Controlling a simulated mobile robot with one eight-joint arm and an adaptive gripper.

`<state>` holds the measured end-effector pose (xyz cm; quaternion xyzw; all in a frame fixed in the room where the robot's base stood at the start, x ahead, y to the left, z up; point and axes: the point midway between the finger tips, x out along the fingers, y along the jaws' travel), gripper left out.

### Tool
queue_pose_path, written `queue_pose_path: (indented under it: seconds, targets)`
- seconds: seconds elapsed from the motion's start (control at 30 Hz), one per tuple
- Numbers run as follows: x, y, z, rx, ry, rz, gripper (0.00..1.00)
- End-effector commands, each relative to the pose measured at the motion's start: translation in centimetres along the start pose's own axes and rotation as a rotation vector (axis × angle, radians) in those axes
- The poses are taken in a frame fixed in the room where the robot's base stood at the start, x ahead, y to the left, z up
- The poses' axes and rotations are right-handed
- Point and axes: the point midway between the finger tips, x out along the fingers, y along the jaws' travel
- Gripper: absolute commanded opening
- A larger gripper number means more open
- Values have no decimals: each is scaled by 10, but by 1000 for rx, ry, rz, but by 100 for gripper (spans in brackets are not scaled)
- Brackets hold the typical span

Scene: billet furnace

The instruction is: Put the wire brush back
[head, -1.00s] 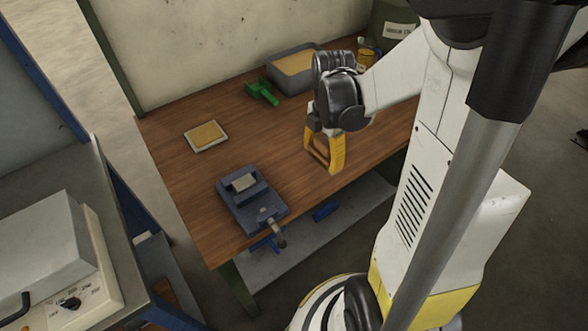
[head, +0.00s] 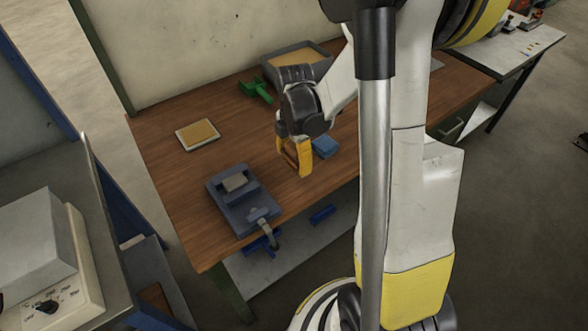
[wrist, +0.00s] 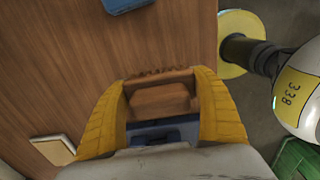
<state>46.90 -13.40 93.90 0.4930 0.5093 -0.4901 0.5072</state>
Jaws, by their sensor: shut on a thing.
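My gripper (head: 294,158) hangs over the front middle of the wooden bench, its yellow fingers pointing down. In the wrist view the fingers (wrist: 163,110) are closed on the sides of a brown wooden block, the wire brush (wrist: 160,98). A dark, ragged edge that looks like bristles shows at its far side. In the head view the brush is mostly hidden by the fingers. The gap between brush and bench top is hard to tell.
A blue-grey vise (head: 240,205) stands at the bench's front left. A pale tray with a tan pad (head: 198,134) lies behind it. A blue block (head: 325,147) sits right of my gripper. A green tool (head: 257,90) and a grey bin (head: 268,68) stand at the back.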

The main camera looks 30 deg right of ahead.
Motion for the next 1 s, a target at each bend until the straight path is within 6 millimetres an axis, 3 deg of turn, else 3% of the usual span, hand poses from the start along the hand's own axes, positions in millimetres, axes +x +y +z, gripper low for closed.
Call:
queue_pose_path:
  seconds: [0.2, 0.6, 0.63, 0.7, 1.0]
  targets:
    - [35, 0, 0, 0, 0, 0, 45]
    - [40, 0, 1, 0, 0, 0, 45]
    - [39, 0, 1, 0, 0, 0, 82]
    - [38, 0, 1, 0, 0, 0, 99]
    - [37, -1, 1, 0, 0, 0, 99]
